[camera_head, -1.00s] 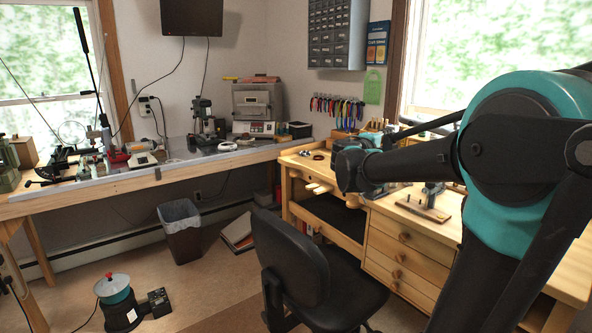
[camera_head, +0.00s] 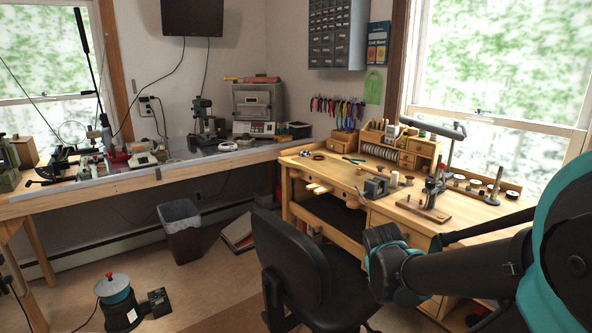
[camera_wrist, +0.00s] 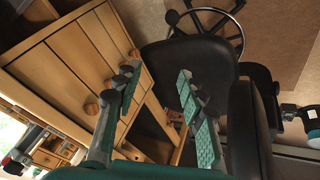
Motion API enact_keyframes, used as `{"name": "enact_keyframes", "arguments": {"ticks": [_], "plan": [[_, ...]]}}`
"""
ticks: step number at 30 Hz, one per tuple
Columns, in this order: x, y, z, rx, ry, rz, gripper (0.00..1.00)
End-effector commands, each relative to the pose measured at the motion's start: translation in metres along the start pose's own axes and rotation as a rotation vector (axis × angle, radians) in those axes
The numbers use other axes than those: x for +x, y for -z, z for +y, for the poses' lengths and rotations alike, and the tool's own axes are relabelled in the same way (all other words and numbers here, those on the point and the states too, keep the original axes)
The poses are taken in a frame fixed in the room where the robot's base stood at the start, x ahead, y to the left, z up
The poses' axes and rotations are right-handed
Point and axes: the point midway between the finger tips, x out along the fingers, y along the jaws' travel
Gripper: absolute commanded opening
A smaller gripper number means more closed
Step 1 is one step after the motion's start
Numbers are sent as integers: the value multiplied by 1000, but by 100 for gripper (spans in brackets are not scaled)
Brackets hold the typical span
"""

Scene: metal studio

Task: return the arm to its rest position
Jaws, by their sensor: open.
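My arm reaches in from the right edge of the head view, in front of the wooden workbench (camera_head: 352,196). Its fingers cannot be made out there. In the wrist view my gripper (camera_wrist: 158,88) shows two fingers with teal pads, spread apart, with nothing between them. Beyond the fingers are the black office chair (camera_wrist: 190,50) and the bench's drawer fronts (camera_wrist: 75,75). The chair also shows in the head view (camera_head: 290,255), left of my arm's end; I cannot tell the gap between them.
A long bench (camera_head: 130,177) with tools runs along the left and back walls. A waste bin (camera_head: 183,243) and a teal-and-black machine (camera_head: 119,308) stand on the floor. Open floor (camera_head: 205,300) lies left of the chair. Small tools stand on the workbench.

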Motion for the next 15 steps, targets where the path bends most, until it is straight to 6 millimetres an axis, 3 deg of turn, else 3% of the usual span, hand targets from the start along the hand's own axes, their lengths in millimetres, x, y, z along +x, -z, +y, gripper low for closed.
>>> {"name": "enact_keyframes", "arguments": {"ticks": [1, 3, 6, 15], "plan": [[2, -20, -16, 39, 63, -17, 40], [3, -39, -36, 82, 142, -37, 40], [3, -57, -56, 123, 218, -53, 40], [1, -65, -68, 145, 263, -63, 40]]}}
